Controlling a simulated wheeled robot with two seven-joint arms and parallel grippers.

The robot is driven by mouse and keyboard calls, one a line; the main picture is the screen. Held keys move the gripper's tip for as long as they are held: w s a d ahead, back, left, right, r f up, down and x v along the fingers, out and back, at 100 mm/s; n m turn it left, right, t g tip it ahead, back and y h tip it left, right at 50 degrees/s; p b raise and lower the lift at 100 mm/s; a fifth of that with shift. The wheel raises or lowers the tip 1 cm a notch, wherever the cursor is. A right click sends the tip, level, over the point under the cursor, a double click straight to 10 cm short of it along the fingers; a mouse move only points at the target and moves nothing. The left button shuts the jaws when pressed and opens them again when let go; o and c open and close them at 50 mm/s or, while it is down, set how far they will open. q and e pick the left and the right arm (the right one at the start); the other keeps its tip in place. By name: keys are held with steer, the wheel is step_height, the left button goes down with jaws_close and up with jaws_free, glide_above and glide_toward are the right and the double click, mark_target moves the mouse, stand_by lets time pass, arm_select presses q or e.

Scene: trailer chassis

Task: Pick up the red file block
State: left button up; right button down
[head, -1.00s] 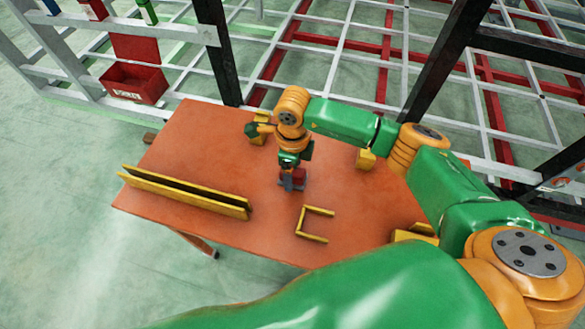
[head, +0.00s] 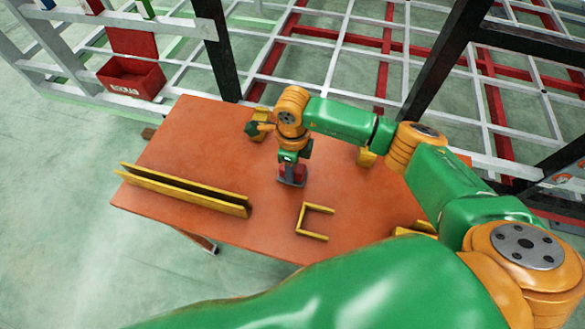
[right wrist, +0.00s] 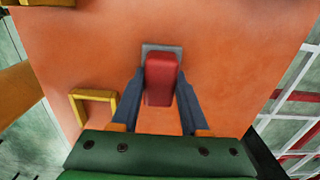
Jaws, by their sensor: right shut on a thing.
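The red file block (right wrist: 162,80) stands between the two dark fingers of my right gripper (right wrist: 161,88) in the right wrist view. The fingers touch its sides, and the gripper is shut on it. A grey plate or holder (right wrist: 162,48) shows around the block's far end; I cannot tell whether the block is clear of it. In the head view the right gripper (head: 291,178) points down at the middle of the orange table (head: 225,150), with the red block partly hidden by it. My left gripper is not in view.
A yellow channel (head: 185,190) lies at the table's left front. A yellow U-shaped outline (head: 301,220) lies near the gripper, towards the front edge. Yellow blocks (head: 366,157) stand at the back. A red bin (head: 132,78) hangs on the white frame behind. The left-middle tabletop is clear.

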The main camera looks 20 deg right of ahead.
step_height(320, 180, up, 2)
steer(key=shift+w+r+b, duration=0.1)
steer(key=shift+r+b, duration=0.15)
steer(key=shift+b, duration=0.55)
steer(key=a+r+b, duration=0.3)
steer(key=a+r, duration=0.7)
steer(key=a, duration=0.4)
steer(key=shift+w+b, duration=0.2)
steer(key=shift+b, duration=0.15)
